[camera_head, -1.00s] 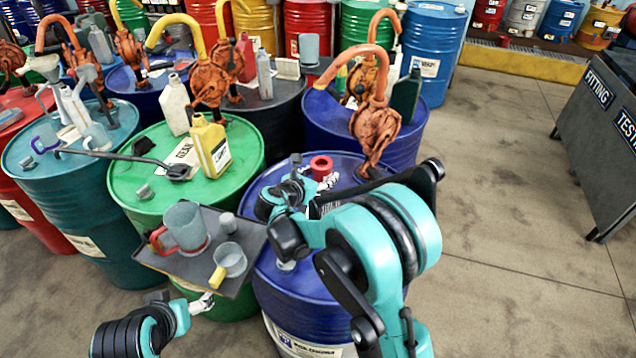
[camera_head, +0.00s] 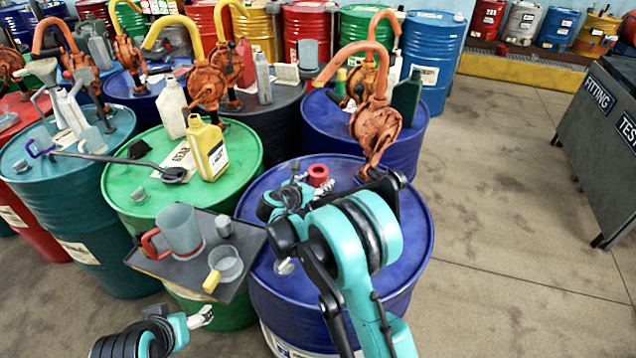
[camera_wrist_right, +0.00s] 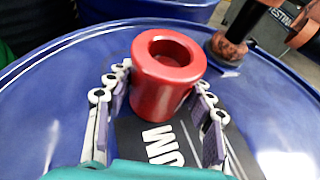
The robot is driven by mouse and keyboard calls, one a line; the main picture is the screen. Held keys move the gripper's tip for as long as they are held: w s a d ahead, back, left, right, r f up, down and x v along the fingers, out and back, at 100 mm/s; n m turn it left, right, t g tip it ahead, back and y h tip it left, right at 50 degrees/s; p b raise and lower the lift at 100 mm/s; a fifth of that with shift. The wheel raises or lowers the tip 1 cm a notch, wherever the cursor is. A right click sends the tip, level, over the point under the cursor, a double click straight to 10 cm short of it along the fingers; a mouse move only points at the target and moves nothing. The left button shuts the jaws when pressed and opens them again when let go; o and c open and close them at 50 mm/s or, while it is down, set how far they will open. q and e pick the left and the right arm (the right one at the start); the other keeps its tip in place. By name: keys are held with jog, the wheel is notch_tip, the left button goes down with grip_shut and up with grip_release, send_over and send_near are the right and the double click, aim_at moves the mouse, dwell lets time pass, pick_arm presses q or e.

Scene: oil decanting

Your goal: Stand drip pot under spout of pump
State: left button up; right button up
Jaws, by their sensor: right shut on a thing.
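The small red pot (camera_head: 318,175) with a round opening is on or just above the blue drum's lid (camera_head: 345,235). In the right wrist view the pot (camera_wrist_right: 163,85) stands between the fingers of my right gripper (camera_wrist_right: 160,105), which is shut on it. Whether its base touches the lid is hidden. The rusty orange pump (camera_head: 375,125) rises behind it to the right. Its curved spout (camera_head: 322,78) points down to the left, above the pot in the head view. My left gripper (camera_head: 203,316) is at the bottom left; its jaw opening is unclear.
A dark tray (camera_head: 228,288) with a grey jug (camera_head: 181,230) and a yellow-handled cup (camera_head: 226,262) sits left of the blue drum. A green drum (camera_head: 125,180) with a yellow bottle (camera_head: 208,150) stands beyond. Floor at right is open up to a dark bench (camera_head: 600,140).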

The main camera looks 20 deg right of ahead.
jog(key=shift+f, duration=0.15)
jog(key=o, duration=1.4)
jog(key=shift+o, duration=0.2)
